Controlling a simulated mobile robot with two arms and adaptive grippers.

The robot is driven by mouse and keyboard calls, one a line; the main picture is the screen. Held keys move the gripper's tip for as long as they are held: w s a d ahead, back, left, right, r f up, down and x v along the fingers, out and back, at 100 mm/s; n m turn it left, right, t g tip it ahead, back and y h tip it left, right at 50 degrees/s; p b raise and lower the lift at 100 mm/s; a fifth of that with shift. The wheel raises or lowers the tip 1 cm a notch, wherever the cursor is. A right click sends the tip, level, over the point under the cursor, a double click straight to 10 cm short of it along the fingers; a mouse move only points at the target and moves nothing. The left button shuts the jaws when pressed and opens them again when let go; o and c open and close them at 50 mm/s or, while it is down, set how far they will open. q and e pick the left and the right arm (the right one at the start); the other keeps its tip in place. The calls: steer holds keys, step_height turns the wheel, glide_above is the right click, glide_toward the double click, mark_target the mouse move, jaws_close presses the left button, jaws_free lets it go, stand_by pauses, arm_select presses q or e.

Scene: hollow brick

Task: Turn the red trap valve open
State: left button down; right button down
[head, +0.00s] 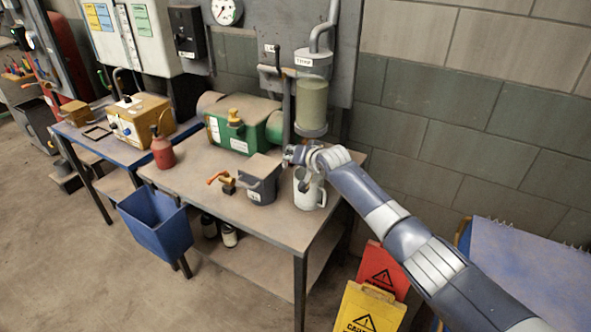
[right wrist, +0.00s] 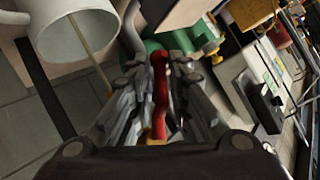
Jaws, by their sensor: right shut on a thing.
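The trap (head: 312,100), a clear cylinder with a label on its grey cap, hangs on the wall panel above the table. My right gripper (head: 291,155) is just below it, and its arm comes in from the right. In the right wrist view the gripper (right wrist: 160,78) is shut on the red valve handle (right wrist: 160,85), which lies lengthwise between the fingers. The gripper hides this handle in the head view. My left gripper is out of view.
A white jug (head: 309,192) stands close under my right gripper, beside a grey box (head: 259,182) and an orange-handled valve (head: 221,180). A green tank (head: 230,137) lies behind. Caution signs (head: 368,310) stand below my arm.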

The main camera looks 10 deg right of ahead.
steer(key=g+h+p, duration=0.1)
steer(key=p, duration=0.1)
steer(key=shift+s+d+n+g+p, duration=0.3)
steer(key=shift+s+d, duration=0.1)
steer(key=shift+s+d+f+n+g+h+p, duration=0.15)
steer(key=shift+d+n+g+h+p, duration=0.2)
steer(key=shift+h, duration=0.25)
steer(key=shift+s+d+f+n+g+h+b, duration=0.1)
steer(key=shift+s+d+n+g+h+b, duration=0.1)
steer(key=shift+g+h+b, duration=0.3)
steer(key=shift+s+d+f+n+g+h+b, duration=0.15)
steer(key=shift+g+h+b, duration=0.2)
steer(key=shift+b, duration=0.2)
steer(key=c, duration=1.7)
jaws_free()
steer(key=shift+w, duration=0.1)
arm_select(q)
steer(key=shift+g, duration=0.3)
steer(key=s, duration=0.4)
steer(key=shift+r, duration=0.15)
arm_select(e)
steer(key=shift+a, duration=0.1)
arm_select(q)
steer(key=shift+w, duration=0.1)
